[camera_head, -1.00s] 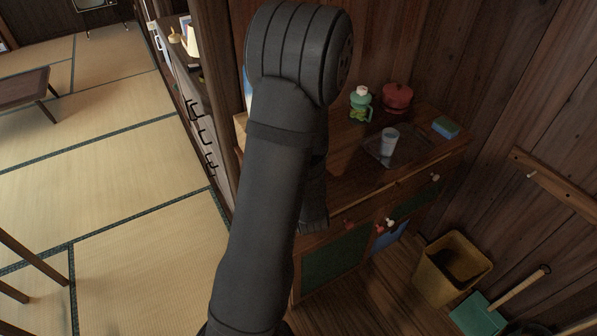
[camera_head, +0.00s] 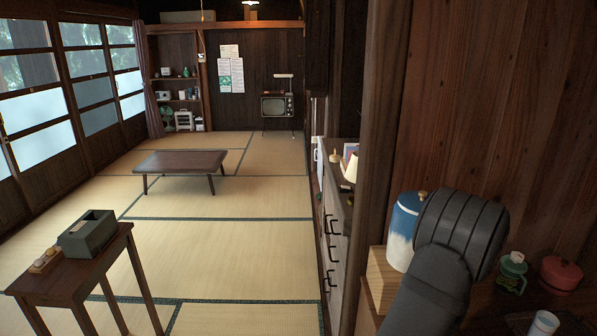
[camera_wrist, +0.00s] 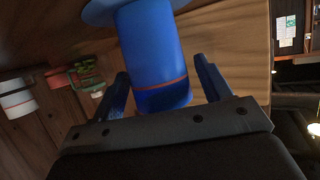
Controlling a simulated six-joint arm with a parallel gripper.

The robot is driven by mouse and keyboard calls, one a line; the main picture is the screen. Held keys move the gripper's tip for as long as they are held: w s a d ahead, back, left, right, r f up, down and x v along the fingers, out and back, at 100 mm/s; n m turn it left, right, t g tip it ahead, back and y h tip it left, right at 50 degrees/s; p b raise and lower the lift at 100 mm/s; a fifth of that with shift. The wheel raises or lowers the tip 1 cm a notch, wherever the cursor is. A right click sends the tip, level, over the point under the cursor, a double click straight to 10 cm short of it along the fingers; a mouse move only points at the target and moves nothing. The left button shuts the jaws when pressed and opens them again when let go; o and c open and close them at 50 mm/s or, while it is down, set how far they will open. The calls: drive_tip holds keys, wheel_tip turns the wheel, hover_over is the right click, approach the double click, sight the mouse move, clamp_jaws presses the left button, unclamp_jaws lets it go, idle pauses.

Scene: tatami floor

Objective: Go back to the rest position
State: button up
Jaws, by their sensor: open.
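My gripper (camera_wrist: 164,84) shows in the wrist view, with its two dark blue fingers apart. A blue cylinder (camera_wrist: 155,45) with an orange band shows between and beyond the fingers; I cannot tell what it is or how far off it is. Nothing is visibly pinched. In the head view my dark grey arm rises at the lower right, its rounded joint in front of the wooden wall. The gripper end is hidden or out of that view.
Beside my arm stand a blue and white canister (camera_head: 404,232), a green jar (camera_head: 512,272), a red pot (camera_head: 560,275) and a pale cup (camera_head: 544,323). A wooden post (camera_head: 384,120) stands left of them. A low table (camera_head: 181,162) and a side table (camera_head: 75,270) stand on open tatami.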

drive_tip(key=shift+x, duration=1)
drive_tip(key=shift+r, duration=0.3)
drive_tip(key=shift+s+r, duration=0.1)
drive_tip(key=shift+r, duration=1.4)
drive_tip(key=shift+f, duration=0.15)
